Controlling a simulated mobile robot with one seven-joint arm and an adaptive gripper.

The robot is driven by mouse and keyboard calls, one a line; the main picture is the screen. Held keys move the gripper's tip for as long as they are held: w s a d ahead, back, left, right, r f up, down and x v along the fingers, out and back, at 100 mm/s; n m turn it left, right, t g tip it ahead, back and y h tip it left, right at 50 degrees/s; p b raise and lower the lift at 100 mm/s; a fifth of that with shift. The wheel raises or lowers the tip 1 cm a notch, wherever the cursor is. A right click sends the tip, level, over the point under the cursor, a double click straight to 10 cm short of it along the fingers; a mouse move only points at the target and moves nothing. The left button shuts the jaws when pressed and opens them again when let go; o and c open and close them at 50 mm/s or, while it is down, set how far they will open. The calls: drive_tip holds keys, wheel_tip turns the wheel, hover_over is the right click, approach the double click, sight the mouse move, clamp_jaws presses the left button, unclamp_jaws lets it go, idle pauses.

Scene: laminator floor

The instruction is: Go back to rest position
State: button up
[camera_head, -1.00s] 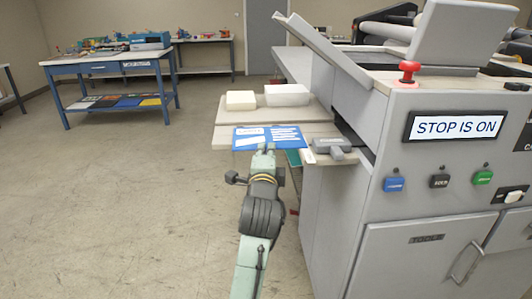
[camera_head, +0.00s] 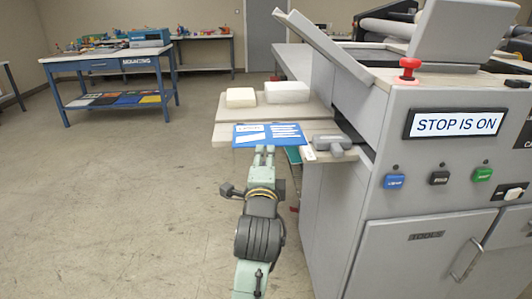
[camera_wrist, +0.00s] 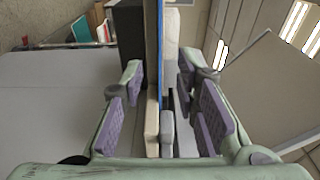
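My gripper (camera_head: 264,152) is in front of the near edge of the feed shelf of the grey machine, close to a blue card with white labels (camera_head: 270,134). In the wrist view, my gripper (camera_wrist: 165,105) has its purple-padded fingers spread apart. Between them I see a thin blue edge (camera_wrist: 160,45) and pale and grey parts that seem to lie beyond the fingers. I see nothing clamped. The exact gap between fingertips and card cannot be told.
The grey machine (camera_head: 345,215) stands close on the right, with a "STOP IS ON" display (camera_head: 456,123) and a red knob (camera_head: 409,66). A grey tool (camera_head: 333,146) and two pale blocks rest by the card. A blue table (camera_head: 108,62) stands far left. Floor at left is clear.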

drive_tip(key=shift+s+a, duration=0.15)
drive_tip(key=shift+s, duration=0.8)
